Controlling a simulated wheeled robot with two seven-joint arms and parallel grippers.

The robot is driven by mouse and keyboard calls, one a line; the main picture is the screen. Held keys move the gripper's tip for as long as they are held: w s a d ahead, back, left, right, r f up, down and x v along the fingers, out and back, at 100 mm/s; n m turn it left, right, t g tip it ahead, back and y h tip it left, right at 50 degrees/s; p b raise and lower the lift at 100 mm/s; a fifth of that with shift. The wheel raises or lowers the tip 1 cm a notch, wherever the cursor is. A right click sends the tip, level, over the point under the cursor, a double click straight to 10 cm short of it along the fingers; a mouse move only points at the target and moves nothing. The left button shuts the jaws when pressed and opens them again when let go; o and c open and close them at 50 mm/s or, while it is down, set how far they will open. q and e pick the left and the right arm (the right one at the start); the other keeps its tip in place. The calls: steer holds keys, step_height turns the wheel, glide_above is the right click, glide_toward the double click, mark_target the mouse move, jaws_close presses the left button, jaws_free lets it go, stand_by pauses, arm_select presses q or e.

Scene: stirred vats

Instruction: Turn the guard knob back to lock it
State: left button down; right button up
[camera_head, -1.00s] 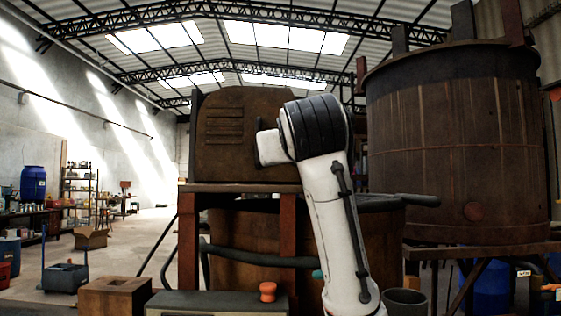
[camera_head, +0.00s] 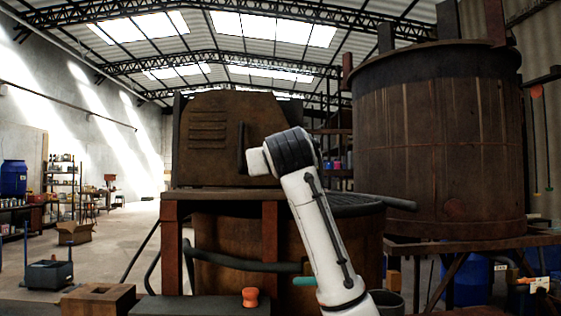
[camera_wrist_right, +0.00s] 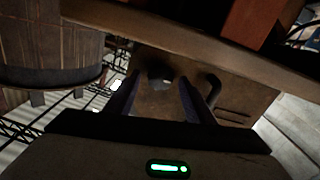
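The brown rusted guard housing (camera_head: 208,115) with slots and a dark upright handle (camera_head: 242,148) stands left of centre in the head view. My right arm reaches up toward it; its gripper is hidden behind the wrist there. In the right wrist view, which looks inverted, my right gripper (camera_wrist_right: 160,86) is open, its two dark fingers apart and pointing at the brown guard face. A small shiny knob-like part (camera_wrist_right: 163,78) shows between the fingertips; whether they touch it I cannot tell. The handle (camera_wrist_right: 211,90) is beside the fingers. My left gripper is out of view.
A large vat (camera_head: 437,150) stands at right on a frame. A lower vat (camera_head: 225,265) with a dark pipe (camera_head: 245,265) sits under the guard. An orange knob (camera_head: 250,297) is on a dark box in front.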

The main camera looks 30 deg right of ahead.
steer(key=c, duration=1)
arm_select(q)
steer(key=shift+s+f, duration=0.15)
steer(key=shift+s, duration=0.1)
arm_select(e)
steer(key=shift+o, duration=0.2)
steer(key=shift+m, duration=0.3)
steer(key=m, duration=0.2)
steer(key=shift+m, duration=0.4)
steer(key=m, duration=0.3)
steer(key=shift+m, duration=0.3)
steer(key=m, duration=0.3)
steer(key=shift+m, duration=0.3)
steer(key=m, duration=0.3)
steer(key=shift+s+f+m, duration=0.1)
steer(key=shift+m, duration=0.2)
steer(key=shift+d+m, duration=0.15)
steer(key=shift+m, duration=1.85)
